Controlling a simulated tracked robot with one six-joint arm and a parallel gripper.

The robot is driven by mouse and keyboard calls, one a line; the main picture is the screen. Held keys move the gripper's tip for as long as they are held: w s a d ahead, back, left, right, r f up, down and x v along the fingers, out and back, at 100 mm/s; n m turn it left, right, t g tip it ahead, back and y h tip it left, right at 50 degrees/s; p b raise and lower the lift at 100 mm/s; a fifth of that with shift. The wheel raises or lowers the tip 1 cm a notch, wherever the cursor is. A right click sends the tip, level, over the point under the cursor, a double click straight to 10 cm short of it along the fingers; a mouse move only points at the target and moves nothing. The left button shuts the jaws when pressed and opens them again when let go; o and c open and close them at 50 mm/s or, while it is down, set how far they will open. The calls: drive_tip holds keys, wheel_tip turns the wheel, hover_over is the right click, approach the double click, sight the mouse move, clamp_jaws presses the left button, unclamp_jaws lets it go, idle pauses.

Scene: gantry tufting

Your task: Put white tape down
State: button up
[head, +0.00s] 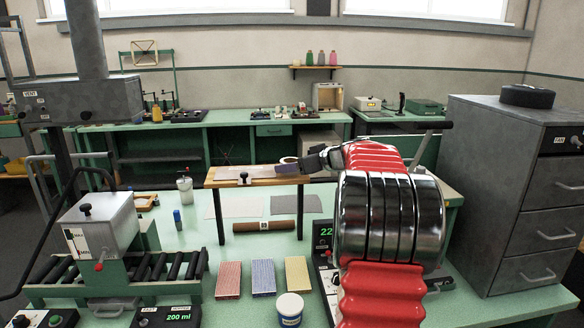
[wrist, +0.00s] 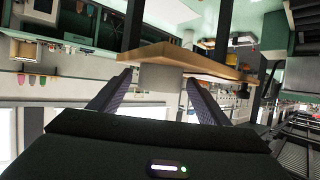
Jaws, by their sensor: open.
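The white tape (head: 289,159) shows only in part at the right end of the raised wooden board (head: 228,182), mostly hidden behind my gripper (head: 297,165). In the wrist view, which is turned upside down, the pale tape (wrist: 161,79) sits against the board's top face near its edge (wrist: 190,58). My gripper (wrist: 158,98) is open, with one finger on each side of the tape. A gap shows between the tape and the right finger; contact on the left cannot be told.
Under the board lie a brown roll (head: 264,226) and flat sheets (head: 238,207). Red, blue and yellow blocks (head: 263,278) and a white tub (head: 290,308) stand in front. A roller stand (head: 105,235) is at left, a grey drawer cabinet (head: 500,200) at right.

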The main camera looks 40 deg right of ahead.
drive_tip(key=v, duration=1.2)
idle(0.5)
drive_tip(key=w+a+r+m+t+h, duration=0.25)
drive_tip(key=a+r+h, duration=0.35)
drive_tip(key=a+r, duration=0.6)
drive_tip(key=s+a+f+n+g+y, duration=0.1)
drive_tip(key=s+a+f+g+y, duration=0.2)
drive_tip(key=s+a+f, duration=0.9)
drive_tip(key=s+a+f+n+g+y, duration=0.1)
drive_tip(key=s+a+f+g+y, duration=0.2)
drive_tip(key=s+a+f+g, duration=0.4)
drive_tip(key=s+a+f, duration=0.2)
drive_tip(key=a+f, duration=0.2)
drive_tip(key=a, duration=0.3)
drive_tip(key=s+a+f, duration=0.3)
drive_tip(key=a+f, duration=0.2)
drive_tip(key=a, duration=0.2)
drive_tip(key=shift+s+f+n, duration=0.3)
drive_tip(key=shift+n, duration=0.05)
